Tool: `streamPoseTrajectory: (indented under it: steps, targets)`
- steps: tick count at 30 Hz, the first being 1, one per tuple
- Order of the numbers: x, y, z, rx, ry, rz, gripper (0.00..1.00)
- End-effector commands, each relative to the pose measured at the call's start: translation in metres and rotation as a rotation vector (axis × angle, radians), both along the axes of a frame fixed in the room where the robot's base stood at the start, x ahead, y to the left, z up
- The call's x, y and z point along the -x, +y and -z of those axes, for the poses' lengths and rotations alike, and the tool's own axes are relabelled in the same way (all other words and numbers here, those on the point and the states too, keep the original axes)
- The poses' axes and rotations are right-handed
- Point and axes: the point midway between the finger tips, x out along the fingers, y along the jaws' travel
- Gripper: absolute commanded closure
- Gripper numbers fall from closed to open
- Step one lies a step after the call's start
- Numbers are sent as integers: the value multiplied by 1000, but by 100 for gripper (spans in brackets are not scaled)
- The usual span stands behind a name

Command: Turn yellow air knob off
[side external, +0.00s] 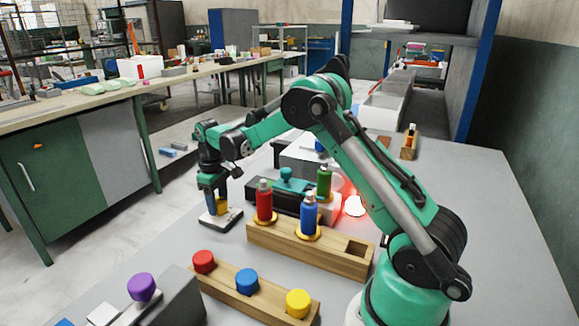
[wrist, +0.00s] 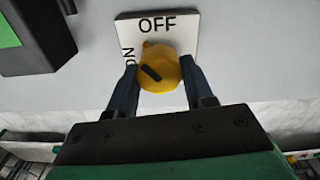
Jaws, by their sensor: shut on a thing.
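The yellow air knob (wrist: 160,72) sits on a white plate (wrist: 188,40) in the wrist view. The plate reads OFF at its top and ON, turned sideways, at its left. A dark bar on the knob slants from upper left to lower right. My gripper (wrist: 159,64) is shut on the knob, with one dark blue finger on its left and one on its right. In the side external view, my gripper (side external: 215,200) points down over the plate (side external: 230,217), and the knob (side external: 223,204) shows partly behind the fingers.
A nearer wooden block (side external: 240,297) carries red, blue and yellow round caps. A purple knob (side external: 141,287) stands at front left. A red light (side external: 355,206) glows beside my arm. The table's left edge is near the plate.

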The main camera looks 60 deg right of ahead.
Motion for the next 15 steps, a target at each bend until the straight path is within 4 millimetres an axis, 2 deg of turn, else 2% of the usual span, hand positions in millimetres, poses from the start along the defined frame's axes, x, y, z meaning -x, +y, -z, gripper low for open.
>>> streamPoseTrajectory:
  steps: [15]
  targets:
    - [0,-1,-1,0,0,466,100]
